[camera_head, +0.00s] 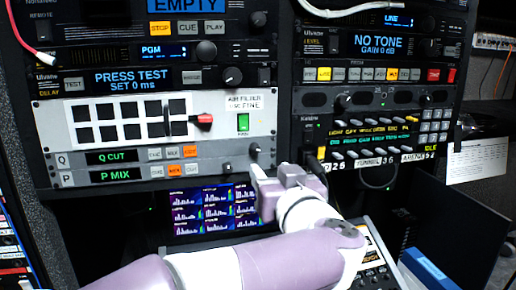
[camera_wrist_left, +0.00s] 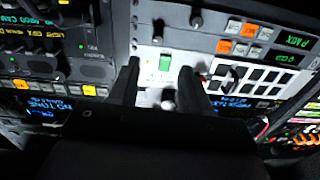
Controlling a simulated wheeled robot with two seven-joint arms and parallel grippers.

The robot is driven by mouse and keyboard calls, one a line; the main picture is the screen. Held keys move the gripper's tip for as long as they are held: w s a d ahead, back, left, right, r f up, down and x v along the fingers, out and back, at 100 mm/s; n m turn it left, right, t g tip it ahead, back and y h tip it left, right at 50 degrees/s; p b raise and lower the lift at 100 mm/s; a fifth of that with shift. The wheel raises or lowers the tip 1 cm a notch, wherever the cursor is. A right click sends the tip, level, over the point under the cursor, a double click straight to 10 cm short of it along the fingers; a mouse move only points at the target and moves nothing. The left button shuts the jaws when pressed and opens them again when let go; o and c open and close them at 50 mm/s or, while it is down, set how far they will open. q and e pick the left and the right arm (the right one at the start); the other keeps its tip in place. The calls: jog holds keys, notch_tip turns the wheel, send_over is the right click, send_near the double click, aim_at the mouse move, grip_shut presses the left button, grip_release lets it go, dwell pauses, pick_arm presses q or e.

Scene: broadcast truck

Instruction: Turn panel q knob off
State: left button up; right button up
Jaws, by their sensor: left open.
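Panel Q (camera_head: 125,156) is the light grey strip with a green "Q CUT" display, at the left of the rack in the head view. A small dark knob (camera_head: 255,149) sits at its right end; it also appears as a dark knob (camera_wrist_left: 158,30) in the upside-down left wrist view. Its on or off setting is too small to tell. Panel P (camera_head: 115,175), reading "P MIX", is directly below. My left gripper (camera_head: 268,177) is open and empty, just below and right of the Q knob. In the wrist view its two dark fingers (camera_wrist_left: 160,82) stand apart before the panel.
A green rocker switch (camera_head: 243,122) and a red-handled lever (camera_head: 204,119) are above panel Q. A smaller knob (camera_head: 227,167) is on panel P. A meter screen (camera_head: 205,207) is below.

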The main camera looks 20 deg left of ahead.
aim_at(257, 151)
pick_arm(q)
jog(key=p+x, duration=0.3)
jog(key=x, duration=0.8)
jog(key=shift+a, duration=0.25)
jog(key=shift+d+r, duration=0.1)
jog(key=shift+d, duration=0.5)
jog(key=shift+w+a, duration=0.1)
jog(key=shift+a, duration=0.25)
jog(key=c, duration=0.4)
jog(key=shift+a, duration=0.1)
grip_shut()
jog(key=shift+w, duration=0.1)
pick_arm(e)
notch_tip(257, 151, up, 3)
jog(key=shift+d+r, duration=0.15)
jog(key=shift+r, duration=0.05)
